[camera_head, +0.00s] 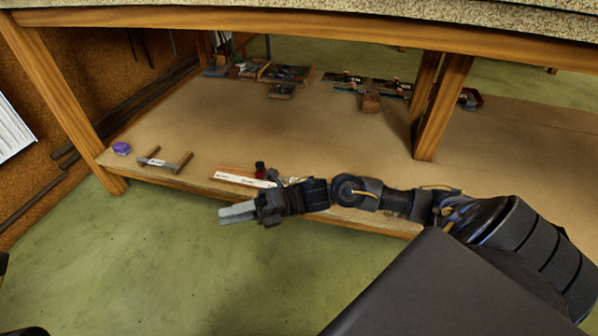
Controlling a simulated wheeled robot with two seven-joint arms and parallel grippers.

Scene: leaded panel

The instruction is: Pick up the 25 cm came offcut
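My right gripper (238,212) reaches in from the right, in front of the lower shelf's front edge and over the green floor. Its pale fingers lie close together, seen from the side, and I cannot tell whether there is a gap; I see nothing held. A grey bar with a white label (157,162) lies across two wooden supports near the shelf's left front. A long white-labelled strip (243,179) lies by the front edge, just behind the gripper. The labels are too small to read, so I cannot tell which piece is the 25 cm came offcut. My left gripper is not in view.
The wooden shelf (330,160) is largely bare in the middle. A purple object (122,148) sits at its left corner. A small dark red-topped object (260,168) stands behind the strip. Several tools and trays (285,74) lie at the back. Wooden legs (440,105) and the bench top (300,25) frame the space.

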